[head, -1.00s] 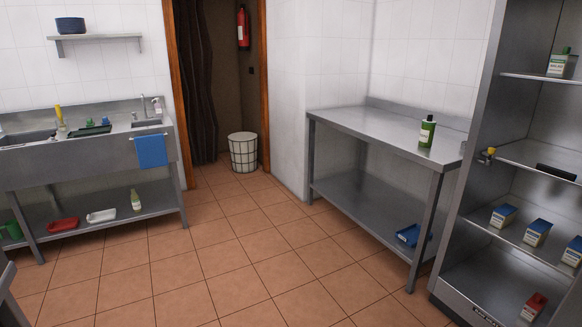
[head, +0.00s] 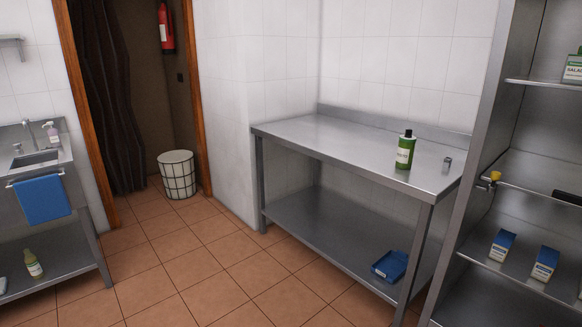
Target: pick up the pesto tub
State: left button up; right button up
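I cannot make out a pesto tub in the head view. A green bottle with a black cap and a pale label (head: 405,150) stands upright on the steel table (head: 330,140). Neither of my grippers shows in the view.
A steel shelf unit (head: 480,180) at the right holds blue-and-white cartons (head: 502,245). A blue tray (head: 390,265) lies on the table's lower shelf. A sink unit (head: 40,235) is at the left, and a wire bin (head: 177,174) stands by the doorway. The tiled floor (head: 210,262) between is clear.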

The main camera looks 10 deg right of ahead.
aim_at(406, 147)
jog(key=i+z, duration=0.7)
jog(key=i+j+z, duration=0.1)
jog(key=i+z, duration=0.25)
